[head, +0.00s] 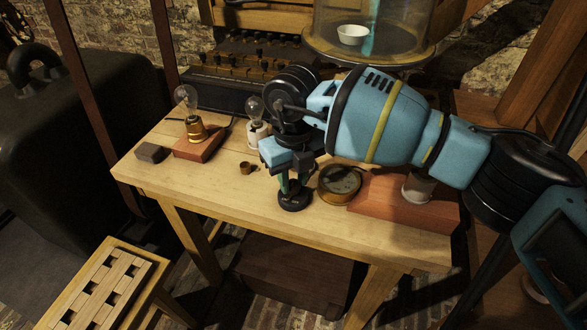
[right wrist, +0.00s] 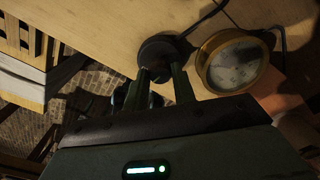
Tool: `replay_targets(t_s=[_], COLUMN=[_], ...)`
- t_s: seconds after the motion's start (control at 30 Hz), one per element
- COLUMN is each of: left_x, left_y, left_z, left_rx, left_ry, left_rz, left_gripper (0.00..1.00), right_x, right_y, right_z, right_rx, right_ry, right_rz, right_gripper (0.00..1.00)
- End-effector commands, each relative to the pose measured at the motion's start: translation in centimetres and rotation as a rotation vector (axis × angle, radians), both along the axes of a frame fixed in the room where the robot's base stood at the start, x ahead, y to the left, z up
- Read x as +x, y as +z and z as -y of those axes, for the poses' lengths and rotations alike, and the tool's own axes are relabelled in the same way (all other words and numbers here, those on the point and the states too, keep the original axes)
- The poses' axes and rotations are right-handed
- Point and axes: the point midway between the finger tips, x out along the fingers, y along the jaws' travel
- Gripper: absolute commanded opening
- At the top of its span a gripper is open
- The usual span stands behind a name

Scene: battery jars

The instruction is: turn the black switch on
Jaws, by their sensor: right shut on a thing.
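The black switch (head: 294,200) has a round black base and stands near the front edge of the wooden table. It also shows in the right wrist view (right wrist: 157,49), with a dark cable running from it. My right gripper (head: 292,183) points down over the switch. Its two green fingers (right wrist: 163,76) are shut on the switch's upper part. The fingers hide that part, so the position of its lever or knob cannot be told. My left gripper is not in view.
A round brass gauge (head: 340,183) stands close to the right of the switch. Two bulbs, one on a brass holder (head: 196,131), the other on a white one (head: 257,133), stand behind. A small brass cup (head: 246,168) and dark block (head: 151,153) lie left. The front-left tabletop is clear.

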Motion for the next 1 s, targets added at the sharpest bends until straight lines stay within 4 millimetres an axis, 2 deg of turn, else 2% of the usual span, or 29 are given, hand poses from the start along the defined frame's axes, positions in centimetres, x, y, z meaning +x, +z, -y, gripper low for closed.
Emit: replay_targets(t_s=[0.03,0.5,1.0], left_x=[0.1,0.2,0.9], left_y=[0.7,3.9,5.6], left_z=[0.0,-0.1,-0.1], left_rx=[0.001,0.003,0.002], left_ry=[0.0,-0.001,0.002], left_rz=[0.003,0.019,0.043], left_gripper=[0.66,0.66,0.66], right_x=[0.1,0.1,0.2], right_y=[0.7,0.7,0.3], right_z=[0.0,0.0,0.0], right_rx=[0.001,0.004,0.003], right_ry=[-0.044,-0.445,-0.624], right_rz=[0.006,0.007,0.006], right_gripper=[0.03,0.03,0.03])
